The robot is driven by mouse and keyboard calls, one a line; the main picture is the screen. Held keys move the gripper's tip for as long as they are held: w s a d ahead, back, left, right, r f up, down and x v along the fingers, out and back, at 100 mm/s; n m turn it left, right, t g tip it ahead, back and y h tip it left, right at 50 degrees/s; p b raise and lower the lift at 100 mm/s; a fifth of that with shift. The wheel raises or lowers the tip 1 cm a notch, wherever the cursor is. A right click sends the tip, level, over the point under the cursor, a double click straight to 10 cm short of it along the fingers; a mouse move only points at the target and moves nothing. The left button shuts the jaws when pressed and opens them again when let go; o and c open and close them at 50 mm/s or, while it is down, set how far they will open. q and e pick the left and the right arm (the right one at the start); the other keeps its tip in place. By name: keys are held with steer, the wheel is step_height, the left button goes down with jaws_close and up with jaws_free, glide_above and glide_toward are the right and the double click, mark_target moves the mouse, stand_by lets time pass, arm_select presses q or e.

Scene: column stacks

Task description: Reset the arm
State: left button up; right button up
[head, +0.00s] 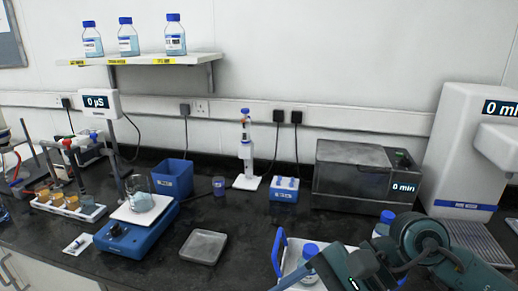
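Part of my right arm (425,240) shows at the lower right as dark teal joints and links. It reaches left across the front of the bench and leaves the picture at the bottom edge. No fingertips of the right gripper can be made out, so I cannot see whether it holds anything. My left arm and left gripper are not in the picture.
A tray with a blue handle (279,250) and a blue-capped bottle (309,252) are close to my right arm. A blue stirrer (125,240) holds a beaker (140,194). A grey dish (203,247) lies mid-bench. A grey box machine (350,172) stands behind.

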steer(key=s+a+r+m+y, duration=0.2)
steer(key=a+r+m+y, duration=0.3)
steer(key=r+y, duration=0.25)
steer(key=w+d+r+m+t+y, duration=0.2)
steer(key=w+r+m+t, duration=0.1)
steer(key=m+t, duration=0.5)
steer(key=w+d+r+m+t+y, duration=0.15)
steer(key=w+r+m+t, duration=0.35)
steer(key=m, duration=0.5)
steer(key=w+d+f+m+t+h, duration=0.25)
steer(key=d+f+m+h, duration=0.65)
steer(key=m, duration=0.5)
steer(key=w+d+f+m+t+h, duration=0.2)
steer(key=d+f+m+t+h, duration=0.4)
steer(key=m+h, duration=0.65)
steer(key=s+d+f+m+g, duration=0.2)
steer(key=s+f+m+g, duration=1.2)
steer(key=s+f, duration=0.75)
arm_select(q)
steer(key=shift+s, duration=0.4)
arm_select(e)
steer(key=w+a+f+n+t+y, duration=0.2)
steer(key=w+a+f+n+t, duration=0.1)
steer(key=f, duration=0.7)
steer(key=w+a+t, duration=0.1)
steer(key=w+a, duration=0.1)
steer(key=w, duration=0.1)
steer(key=shift+w+a+f+y, duration=0.2)
steer(key=shift+w+a+y, duration=0.1)
steer(key=shift+a+y, duration=0.05)
